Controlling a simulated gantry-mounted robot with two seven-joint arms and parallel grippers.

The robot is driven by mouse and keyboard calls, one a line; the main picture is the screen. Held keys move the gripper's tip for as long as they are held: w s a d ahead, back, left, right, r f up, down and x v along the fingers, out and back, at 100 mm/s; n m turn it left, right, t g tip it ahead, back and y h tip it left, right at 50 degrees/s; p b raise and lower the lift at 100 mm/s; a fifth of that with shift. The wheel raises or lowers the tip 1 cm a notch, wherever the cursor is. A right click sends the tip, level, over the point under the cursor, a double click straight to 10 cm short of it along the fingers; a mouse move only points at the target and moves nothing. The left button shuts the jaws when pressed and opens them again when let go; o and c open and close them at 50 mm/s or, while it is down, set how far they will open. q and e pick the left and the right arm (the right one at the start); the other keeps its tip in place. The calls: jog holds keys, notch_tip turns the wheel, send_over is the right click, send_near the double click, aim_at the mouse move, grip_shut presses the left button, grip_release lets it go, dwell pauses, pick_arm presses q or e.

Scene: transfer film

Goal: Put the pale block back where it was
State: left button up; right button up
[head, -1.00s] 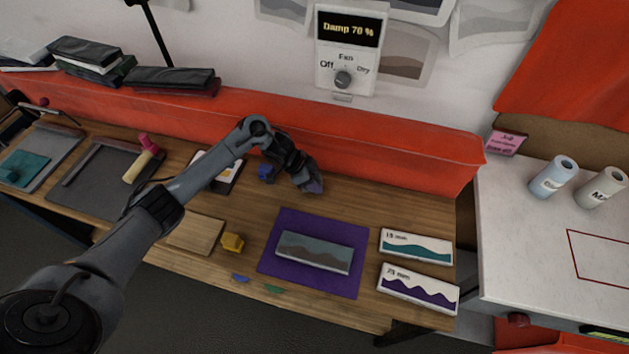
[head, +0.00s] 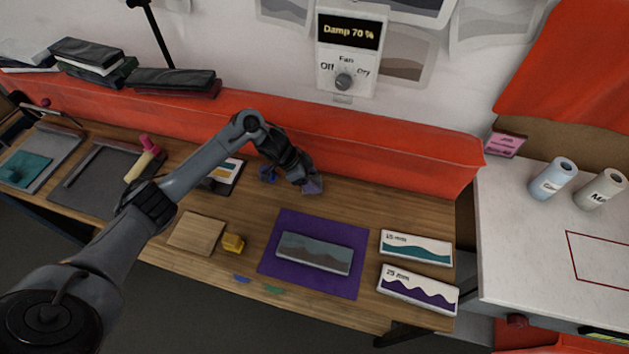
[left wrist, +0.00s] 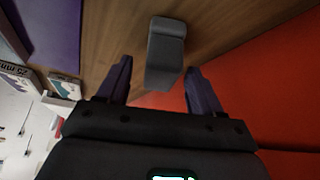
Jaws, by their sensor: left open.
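A plain grey block (left wrist: 165,52) lies on the wooden table in the left wrist view, ahead of and between my left fingertips. My left gripper (left wrist: 158,68) is open, with dark purple fingers on either side and a gap to the block. In the head view my left gripper (head: 308,184) is low over the table near the red ledge, and its hand hides much of that spot. A pale tan wooden block (head: 197,233) lies flat left of the purple mat (head: 343,287). I cannot tell which block the task means. My right gripper is not in view.
A grey wave-patterned block (head: 314,253) lies on the purple mat. Two white wave-marked blocks (head: 416,247) (head: 418,289) lie right of it. The red ledge (head: 400,150) borders the table's back.

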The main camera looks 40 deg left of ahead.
pick_arm(q)
jog(key=p+v, duration=0.1)
jog(key=v, duration=0.8)
jog(key=shift+r, duration=0.15)
jog(key=shift+a, duration=0.1)
jog(key=shift+s, duration=0.1)
